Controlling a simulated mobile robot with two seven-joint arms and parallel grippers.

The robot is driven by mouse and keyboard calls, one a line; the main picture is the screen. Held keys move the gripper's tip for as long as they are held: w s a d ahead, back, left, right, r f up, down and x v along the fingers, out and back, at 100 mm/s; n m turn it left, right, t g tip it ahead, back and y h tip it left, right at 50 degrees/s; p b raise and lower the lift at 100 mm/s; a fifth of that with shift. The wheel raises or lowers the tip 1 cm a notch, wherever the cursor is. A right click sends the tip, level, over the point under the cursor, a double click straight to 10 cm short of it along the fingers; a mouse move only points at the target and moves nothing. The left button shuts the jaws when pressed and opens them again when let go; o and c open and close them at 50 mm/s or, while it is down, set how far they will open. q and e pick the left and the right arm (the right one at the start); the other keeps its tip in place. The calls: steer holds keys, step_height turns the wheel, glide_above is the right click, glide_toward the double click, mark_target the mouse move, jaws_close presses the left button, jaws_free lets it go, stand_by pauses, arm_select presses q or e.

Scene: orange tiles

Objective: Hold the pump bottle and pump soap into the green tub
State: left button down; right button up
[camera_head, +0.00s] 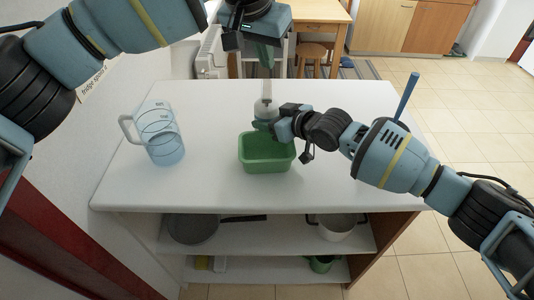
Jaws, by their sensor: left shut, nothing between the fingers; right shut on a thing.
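The green tub (268,163) stands on the white counter near its middle. The pump bottle (264,107), pale and whitish, is held upright just behind and partly over the tub's back edge. My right gripper (274,126) comes in from the right and is shut on the bottle's lower part, hiding some of it. My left gripper (266,72) is above the bottle, pointing down, shut and empty. Its fingertips are at or just above the pump top; I cannot tell whether they touch. No soap stream is visible.
A clear measuring jug (160,135) stands on the counter (205,185) to the left of the tub. Pots (336,229) and a pan (193,229) sit on the shelf below. A wooden table (318,12) and stool (312,52) are behind. The counter's right side is free under my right arm.

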stand_by(0.4)
steer(key=o, duration=1.2)
steer(key=shift+c, duration=0.2)
steer(key=shift+s+d, duration=0.1)
steer(key=v, duration=1.1)
steer(key=shift+s+d, duration=0.3)
